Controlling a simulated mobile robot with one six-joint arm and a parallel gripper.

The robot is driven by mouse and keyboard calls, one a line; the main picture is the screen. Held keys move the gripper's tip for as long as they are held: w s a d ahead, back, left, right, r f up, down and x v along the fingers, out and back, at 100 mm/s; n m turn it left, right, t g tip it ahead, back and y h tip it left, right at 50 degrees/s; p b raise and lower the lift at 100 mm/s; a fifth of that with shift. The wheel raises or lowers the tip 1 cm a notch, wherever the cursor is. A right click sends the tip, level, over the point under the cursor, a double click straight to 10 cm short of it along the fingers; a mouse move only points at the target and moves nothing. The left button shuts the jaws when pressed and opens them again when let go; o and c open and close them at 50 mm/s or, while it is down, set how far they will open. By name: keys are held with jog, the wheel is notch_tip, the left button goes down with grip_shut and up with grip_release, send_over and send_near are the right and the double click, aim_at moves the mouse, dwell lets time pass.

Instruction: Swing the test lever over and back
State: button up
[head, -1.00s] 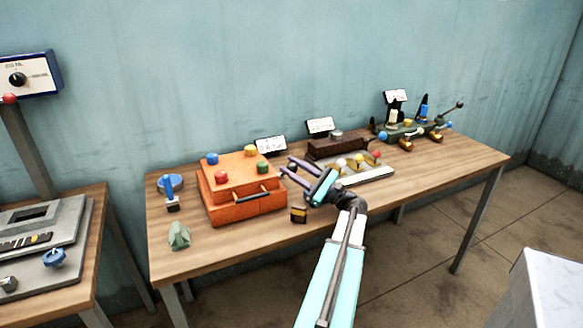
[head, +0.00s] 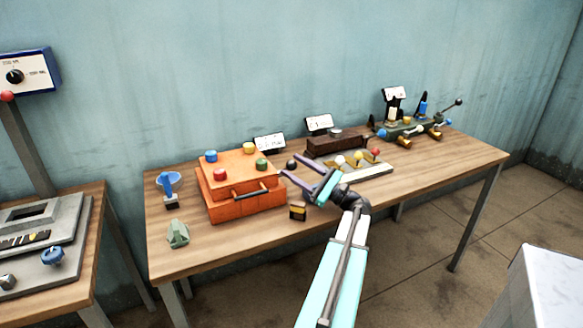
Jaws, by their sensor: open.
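My gripper (head: 290,166) is open over the middle of the wooden table, its two purple fingers pointing left and slightly back. A small dark ball (head: 292,164) shows at the fingertips; I cannot tell whether it is between them or behind them. To the right of the gripper is a grey board (head: 372,171) with white, yellow and red balls, partly hidden by my gripper. A dark green device (head: 405,130) at the far right has a slanted rod with a black ball knob (head: 458,102). I cannot tell which of these is the test lever.
An orange case (head: 240,205) with coloured knobs stands left of my gripper. A dark brown block (head: 336,145) lies behind it, and a small black-and-yellow block (head: 298,210) sits near the front edge. Label cards (head: 270,142) stand at the back. The table's front right is clear.

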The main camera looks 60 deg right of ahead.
jog(key=shift+b+v, duration=0.35)
jog(key=shift+v, duration=2.45)
